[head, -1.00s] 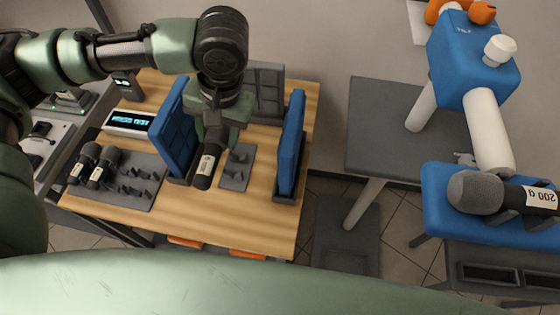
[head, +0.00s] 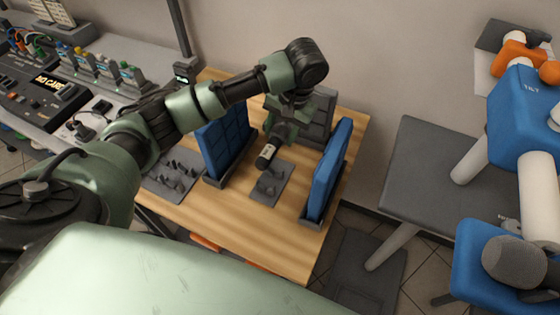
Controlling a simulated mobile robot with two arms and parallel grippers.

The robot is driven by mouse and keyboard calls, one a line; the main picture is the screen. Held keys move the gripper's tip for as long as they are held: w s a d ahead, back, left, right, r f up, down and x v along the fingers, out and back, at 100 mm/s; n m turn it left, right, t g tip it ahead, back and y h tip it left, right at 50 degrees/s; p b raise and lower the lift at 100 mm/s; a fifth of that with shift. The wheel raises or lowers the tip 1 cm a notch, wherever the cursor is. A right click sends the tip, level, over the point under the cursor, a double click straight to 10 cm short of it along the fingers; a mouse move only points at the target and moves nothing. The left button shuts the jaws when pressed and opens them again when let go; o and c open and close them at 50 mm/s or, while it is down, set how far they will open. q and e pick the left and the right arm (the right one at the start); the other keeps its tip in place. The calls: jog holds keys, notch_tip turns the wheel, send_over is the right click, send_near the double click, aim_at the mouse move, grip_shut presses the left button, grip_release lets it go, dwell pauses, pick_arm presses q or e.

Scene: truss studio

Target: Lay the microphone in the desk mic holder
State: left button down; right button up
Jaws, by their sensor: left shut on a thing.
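The microphone (head: 265,157) is dark with a pale label band. My left gripper (head: 278,138) is shut on it, and it points down and toward the front of the desk. Part of it is hidden by the gripper. The desk mic holder (head: 266,191) is a small dark grey plate with short upright prongs, lying on the wooden desk. In the picture the microphone's lower end is just above the holder's back left edge; I cannot tell the exact height gap. My right gripper is not in view.
Blue padded panels stand left (head: 226,145) and right (head: 331,168) of the holder, and a grey panel (head: 317,120) stands behind. The wooden desk (head: 265,235) is clear in front.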

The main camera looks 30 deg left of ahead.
pick_arm(q)
jog(key=x, duration=0.3)
jog(key=d+x, duration=0.1)
jog(key=x, duration=0.3)
jog(key=d+x, duration=0.1)
jog(key=x, duration=0.3)
jog(key=shift+w+d+f+p, duration=0.1)
jog(key=shift+d+f+p, duration=0.1)
jog(key=shift+f+p, duration=0.15)
jog(key=shift+f, duration=0.2)
jog(key=c, duration=0.7)
grip_release()
jog(key=shift+r, duration=0.1)
jog(key=b+v, duration=0.1)
jog(key=v, duration=1.1)
jog(key=shift+r, duration=0.1)
